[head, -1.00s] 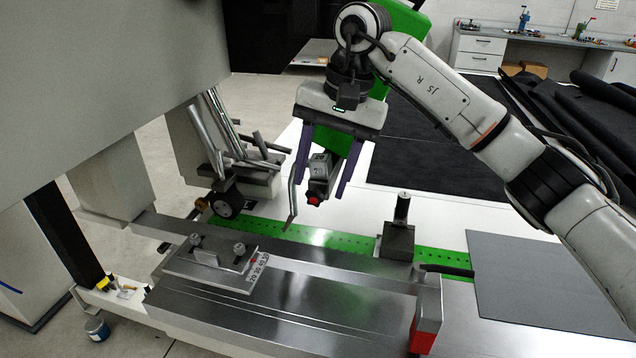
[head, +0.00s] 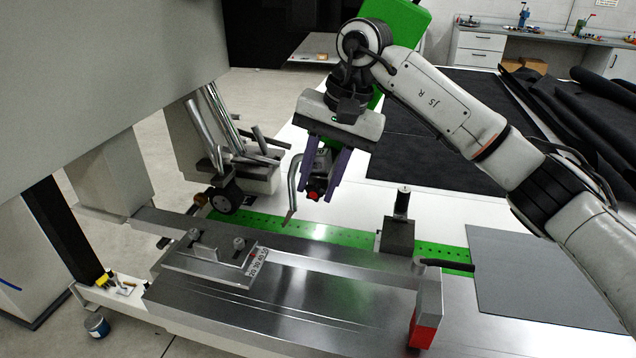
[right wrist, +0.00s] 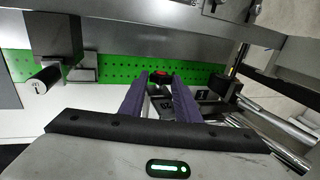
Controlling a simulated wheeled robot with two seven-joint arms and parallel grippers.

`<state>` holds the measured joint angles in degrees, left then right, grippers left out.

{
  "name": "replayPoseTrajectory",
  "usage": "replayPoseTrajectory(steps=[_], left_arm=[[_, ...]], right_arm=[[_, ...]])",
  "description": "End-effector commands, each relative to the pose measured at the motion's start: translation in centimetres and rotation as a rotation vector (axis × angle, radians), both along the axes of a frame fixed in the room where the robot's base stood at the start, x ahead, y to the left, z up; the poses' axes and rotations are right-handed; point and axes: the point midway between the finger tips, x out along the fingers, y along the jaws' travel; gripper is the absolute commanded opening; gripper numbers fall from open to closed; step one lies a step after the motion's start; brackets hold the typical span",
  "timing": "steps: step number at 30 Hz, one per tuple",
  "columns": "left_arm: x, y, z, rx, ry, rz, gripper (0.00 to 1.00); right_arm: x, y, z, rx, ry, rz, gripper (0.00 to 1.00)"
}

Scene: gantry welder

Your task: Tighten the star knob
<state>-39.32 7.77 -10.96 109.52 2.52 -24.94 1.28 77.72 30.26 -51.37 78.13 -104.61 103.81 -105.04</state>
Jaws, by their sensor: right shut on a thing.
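The star knob (head: 314,194) looks dark with a red centre. It sits on the lower front of the dark torch block (head: 323,158), beside a bent metal torch tube (head: 293,185). My right gripper (head: 322,190) points down over it, its two purple fingers closed in on either side of it. In the right wrist view the fingers (right wrist: 158,80) converge at the knob (right wrist: 159,73) and partly hide it. Fine contact at the fingertips is too small to tell. My left gripper is not in view.
Below lie a steel bed (head: 300,305) with a clamped plate (head: 215,262) and a green perforated strip (head: 330,234). A dark block with a post (head: 398,235) stands right of the gripper. A red-ended block (head: 425,325) is at front right. Metal tubes (head: 215,125) crowd the left.

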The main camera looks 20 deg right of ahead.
Motion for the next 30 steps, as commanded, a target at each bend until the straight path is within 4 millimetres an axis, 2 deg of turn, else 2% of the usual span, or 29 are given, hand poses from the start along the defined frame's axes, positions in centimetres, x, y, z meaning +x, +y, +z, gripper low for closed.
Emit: replayPoseTrajectory(steps=[1,3,9,11,18,30], left_arm=[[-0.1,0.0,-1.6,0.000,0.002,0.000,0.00],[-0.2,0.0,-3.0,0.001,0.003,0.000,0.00],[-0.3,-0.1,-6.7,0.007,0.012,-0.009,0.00],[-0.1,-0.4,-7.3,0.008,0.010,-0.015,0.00],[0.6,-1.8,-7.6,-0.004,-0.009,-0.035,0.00],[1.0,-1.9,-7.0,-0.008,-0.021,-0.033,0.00]], right_arm=[[0.0,-0.2,-0.8,0.029,-0.022,-0.003,0.07],[-0.1,-0.4,-1.0,0.077,-0.056,-0.004,0.07],[-0.3,-0.6,-1.3,0.218,-0.149,-0.004,0.07],[-0.3,-0.7,-1.3,0.255,-0.176,-0.005,0.07],[-0.5,-0.8,-0.9,0.360,-0.246,-0.003,0.07],[-0.5,-0.8,-0.4,0.377,-0.258,-0.002,0.07]])
